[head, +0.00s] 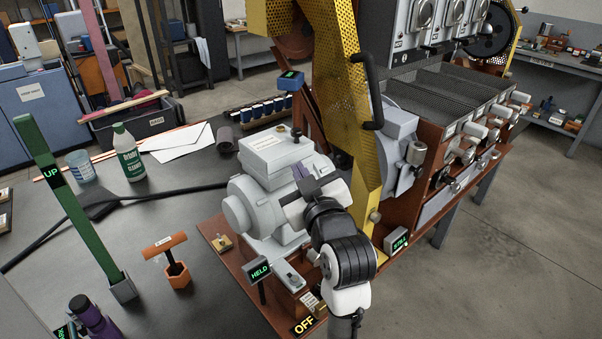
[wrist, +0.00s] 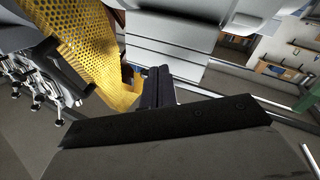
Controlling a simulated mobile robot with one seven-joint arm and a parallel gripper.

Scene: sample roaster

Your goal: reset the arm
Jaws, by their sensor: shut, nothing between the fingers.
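My arm reaches up from the bottom of the head view, over the front of the roaster machine. My gripper (head: 301,172) is at the grey motor housing (head: 262,205), just below its box-shaped top. In the wrist view the dark fingers of my gripper (wrist: 158,72) are together with nothing between them. The grey box (wrist: 165,45) fills the space beyond them there. I cannot tell whether the fingers touch it. The yellow perforated guard (head: 345,100) stands to the right of my gripper, and it also shows in the wrist view (wrist: 95,45).
A green lever (head: 68,195) marked UP stands at the left. An orange T-handle (head: 165,245) stands in a holder beside the roaster base. A green-and-white bottle (head: 128,152) and a blue cup (head: 80,165) stand on the dark bench. Signs read HELD (head: 259,272), OFF (head: 304,325) and STILL (head: 398,241).

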